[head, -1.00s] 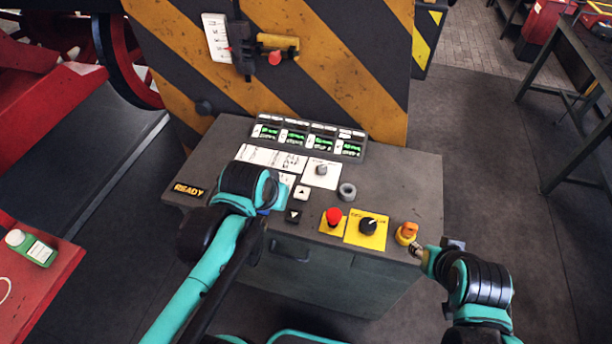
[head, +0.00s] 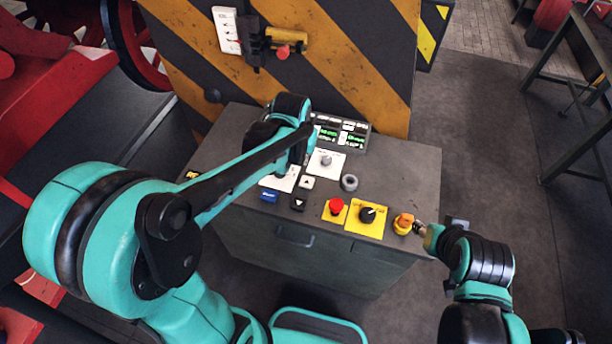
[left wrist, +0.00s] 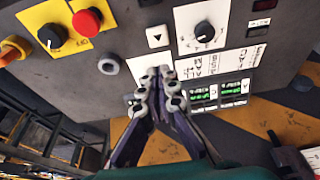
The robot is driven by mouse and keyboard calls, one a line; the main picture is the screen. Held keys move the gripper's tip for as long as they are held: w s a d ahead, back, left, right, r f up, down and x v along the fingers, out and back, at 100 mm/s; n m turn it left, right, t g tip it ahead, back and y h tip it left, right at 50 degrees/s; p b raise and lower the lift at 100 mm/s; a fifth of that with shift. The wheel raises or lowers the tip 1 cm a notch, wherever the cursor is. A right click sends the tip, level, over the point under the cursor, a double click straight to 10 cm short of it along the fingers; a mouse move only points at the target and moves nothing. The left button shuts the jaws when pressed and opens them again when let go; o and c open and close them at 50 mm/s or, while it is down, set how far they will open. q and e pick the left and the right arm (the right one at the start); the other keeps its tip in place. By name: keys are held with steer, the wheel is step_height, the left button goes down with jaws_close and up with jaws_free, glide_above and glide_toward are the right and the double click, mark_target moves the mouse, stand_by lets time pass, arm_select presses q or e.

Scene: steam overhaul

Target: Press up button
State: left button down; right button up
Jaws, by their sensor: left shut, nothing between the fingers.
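The up button (head: 307,182) is a small white square with a black triangle on the console. The dark down button (head: 298,202) sits just below it. In the left wrist view, which is turned round, the up button (left wrist: 157,37) shows clear and uncovered beyond my fingertips. My left gripper (left wrist: 157,76) is shut and empty, in front of a white plate. In the head view its fingers are hidden behind my arm. My right gripper (head: 422,229) is beside the orange knob (head: 403,224); I cannot tell whether it touches it or whether its fingers are open.
Near the buttons are a grey ring (head: 349,183), a red mushroom button (head: 336,207), a black rotary switch (head: 367,215) and a blue button (head: 269,196). Lit green displays (left wrist: 232,90) lie on the far side. A striped panel (head: 340,60) rises behind the console.

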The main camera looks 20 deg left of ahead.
arm_select(q)
steer(key=b, duration=0.3)
glide_toward(306, 184)
steer(key=w+f, duration=0.1)
steer(key=f, duration=0.1)
steer(key=w+f, duration=0.2)
steer(key=f, duration=0.1)
steer(key=shift+w, duration=0.2)
steer(key=shift+f+b, duration=0.35)
steer(key=shift+f, duration=0.3)
step_height(306, 184, down, 2)
steer(key=shift+s+f+b, duration=0.1)
steer(key=shift+b, duration=1)
steer(key=shift+s+d, duration=0.15)
steer(key=shift+s, duration=0.25)
